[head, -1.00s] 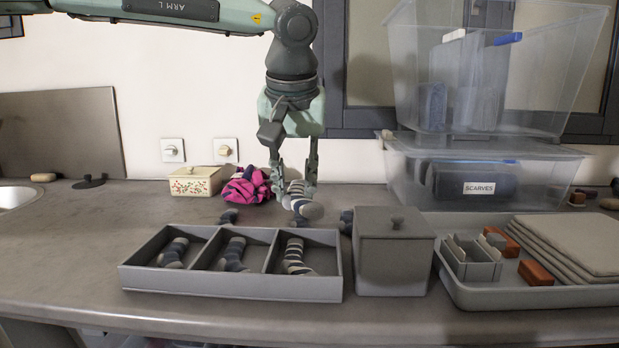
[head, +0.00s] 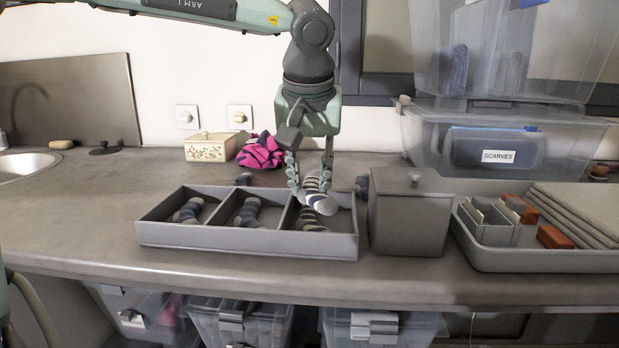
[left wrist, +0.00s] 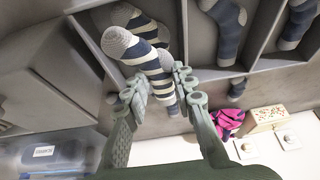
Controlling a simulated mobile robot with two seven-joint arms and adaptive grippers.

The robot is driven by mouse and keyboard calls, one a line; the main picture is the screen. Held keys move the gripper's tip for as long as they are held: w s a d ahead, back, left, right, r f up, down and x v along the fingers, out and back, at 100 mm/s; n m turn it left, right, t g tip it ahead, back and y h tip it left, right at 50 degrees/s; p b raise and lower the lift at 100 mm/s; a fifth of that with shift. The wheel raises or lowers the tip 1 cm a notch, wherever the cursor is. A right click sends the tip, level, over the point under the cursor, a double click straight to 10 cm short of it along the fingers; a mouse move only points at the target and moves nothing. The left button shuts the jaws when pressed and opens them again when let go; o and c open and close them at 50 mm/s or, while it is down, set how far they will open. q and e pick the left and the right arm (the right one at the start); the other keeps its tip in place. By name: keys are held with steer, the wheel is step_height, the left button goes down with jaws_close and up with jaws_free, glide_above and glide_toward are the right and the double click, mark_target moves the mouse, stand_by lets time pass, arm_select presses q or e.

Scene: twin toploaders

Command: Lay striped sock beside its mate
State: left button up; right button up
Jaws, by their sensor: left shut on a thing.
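My left gripper (head: 310,174) points down over the right compartment of the grey three-part tray (head: 250,240). It is shut on a striped sock (head: 324,206), navy and white with a grey end. In the left wrist view the gripper (left wrist: 155,84) pinches this held sock (left wrist: 150,62) between its fingertips. A matching striped sock (head: 308,222) lies in the right compartment, partly hidden under the held one; it also shows in the left wrist view (left wrist: 140,20). I cannot tell whether the two touch. My right gripper is not in view.
Dark socks lie in the left (head: 188,211) and middle (head: 248,211) compartments. A lidded grey box (head: 410,215) stands close right of the tray, before clear bins (head: 500,145). A pink and navy cloth (head: 260,152) and a floral box (head: 208,147) are behind.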

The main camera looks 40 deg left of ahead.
arm_select(q)
steer(key=shift+f, duration=0.1)
steer(key=o, duration=0.9)
steer(key=v, duration=1.2)
